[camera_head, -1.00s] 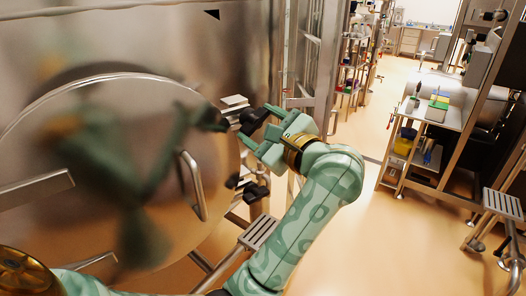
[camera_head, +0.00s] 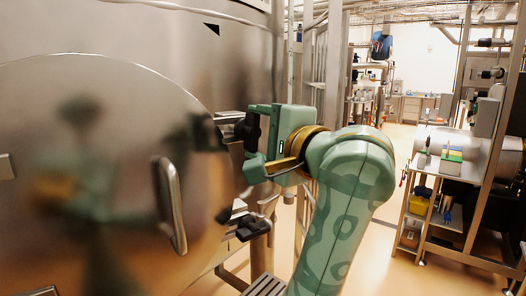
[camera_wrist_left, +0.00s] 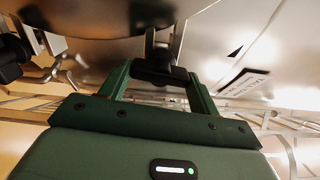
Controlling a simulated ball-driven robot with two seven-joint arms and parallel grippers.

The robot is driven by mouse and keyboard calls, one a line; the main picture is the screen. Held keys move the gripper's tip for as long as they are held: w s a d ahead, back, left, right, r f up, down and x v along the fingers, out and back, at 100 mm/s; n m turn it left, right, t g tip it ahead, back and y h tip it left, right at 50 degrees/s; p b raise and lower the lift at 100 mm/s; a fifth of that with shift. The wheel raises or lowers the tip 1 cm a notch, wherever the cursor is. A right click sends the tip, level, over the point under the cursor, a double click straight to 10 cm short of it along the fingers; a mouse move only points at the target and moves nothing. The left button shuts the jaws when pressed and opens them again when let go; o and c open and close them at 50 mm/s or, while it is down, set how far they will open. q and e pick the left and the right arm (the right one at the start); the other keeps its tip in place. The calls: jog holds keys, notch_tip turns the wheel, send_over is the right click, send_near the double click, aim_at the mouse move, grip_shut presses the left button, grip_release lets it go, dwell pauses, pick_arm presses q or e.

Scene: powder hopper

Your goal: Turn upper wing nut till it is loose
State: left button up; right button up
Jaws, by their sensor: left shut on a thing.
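The upper wing nut (camera_head: 251,131) is black and sits at the right edge of the round steel hatch door (camera_head: 95,120). My left gripper (camera_head: 250,140) is shut on it, with one green finger above and one below in the head view. In the left wrist view the black wing nut (camera_wrist_left: 160,72) lies between the fingertips (camera_wrist_left: 160,77). The fingers hide part of it, and I cannot tell how loose it is. The lower wing nut (camera_head: 253,228), also black, is below my gripper, apart from it. My right gripper is not in view.
A bent steel door handle (camera_head: 170,205) stands out left of my gripper. Steel frame posts (camera_head: 319,80) rise behind the gripper. A small cart (camera_head: 440,185) with several items stands to the right. The floor (camera_head: 385,270) between the arm and cart looks clear.

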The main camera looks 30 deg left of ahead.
pick_arm(q)
jog(key=shift+n+b, duration=0.55)
jog(key=shift+n, duration=0.05)
jog(key=shift+r, duration=0.1)
jog(key=o, duration=1)
jog(key=shift+w+a, duration=0.1)
jog(key=p+v, duration=0.3)
jog(key=v, duration=1.3)
